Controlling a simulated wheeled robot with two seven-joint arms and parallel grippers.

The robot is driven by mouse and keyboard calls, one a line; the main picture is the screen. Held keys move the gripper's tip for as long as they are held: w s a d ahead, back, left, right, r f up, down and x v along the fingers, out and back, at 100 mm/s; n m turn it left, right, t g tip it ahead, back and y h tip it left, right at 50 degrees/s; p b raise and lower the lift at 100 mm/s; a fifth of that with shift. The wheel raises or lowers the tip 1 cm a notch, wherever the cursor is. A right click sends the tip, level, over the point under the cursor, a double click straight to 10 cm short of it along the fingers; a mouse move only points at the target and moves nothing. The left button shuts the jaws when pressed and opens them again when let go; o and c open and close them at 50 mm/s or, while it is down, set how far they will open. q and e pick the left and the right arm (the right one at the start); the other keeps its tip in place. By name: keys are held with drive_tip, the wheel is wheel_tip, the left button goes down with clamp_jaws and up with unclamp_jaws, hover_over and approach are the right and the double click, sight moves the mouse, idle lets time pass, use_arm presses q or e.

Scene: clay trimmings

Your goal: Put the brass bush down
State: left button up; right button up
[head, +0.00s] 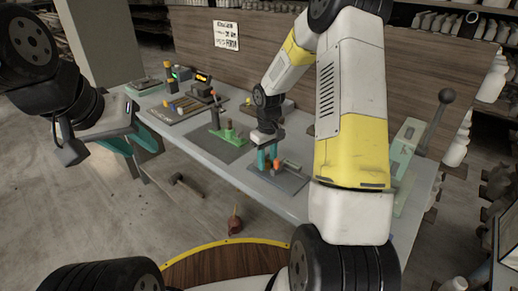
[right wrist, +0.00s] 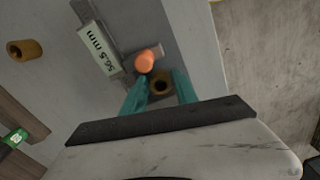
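The brass bush (right wrist: 161,83) is a short ring with a dark hole, seen end-on in the right wrist view between the teal fingertips of my right gripper (right wrist: 159,87). Both fingertips appear to touch its sides. In the head view my right gripper (head: 267,157) points down over a grey mat (head: 290,183) at the near side of the bench; the bush is hard to make out there. I cannot tell whether it touches the mat.
An orange cylinder (right wrist: 145,62) and a grey block (right wrist: 155,50) are right beside the bush. A label plate reading 56.5 mm (right wrist: 99,49) lies to the left, and another brass-coloured ring (right wrist: 25,50) beyond it. A green fixture (head: 228,134) stands left of my right gripper.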

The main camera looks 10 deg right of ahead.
sight(267, 169)
wheel_tip(267, 169, up, 12)
drive_tip(key=s+r+m+t, duration=0.2)
drive_tip(key=s+r+t, duration=0.1)
drive_tip(key=s+r, duration=0.85)
drive_tip(key=s+a+r+m+t+y, duration=0.2)
drive_tip(key=s+r+t, duration=0.1)
drive_tip(key=s, duration=0.9)
drive_tip(key=shift+s+a+r+m, duration=0.15)
drive_tip(key=shift+s+r+m, duration=0.15)
drive_tip(key=shift+r+m, duration=0.15)
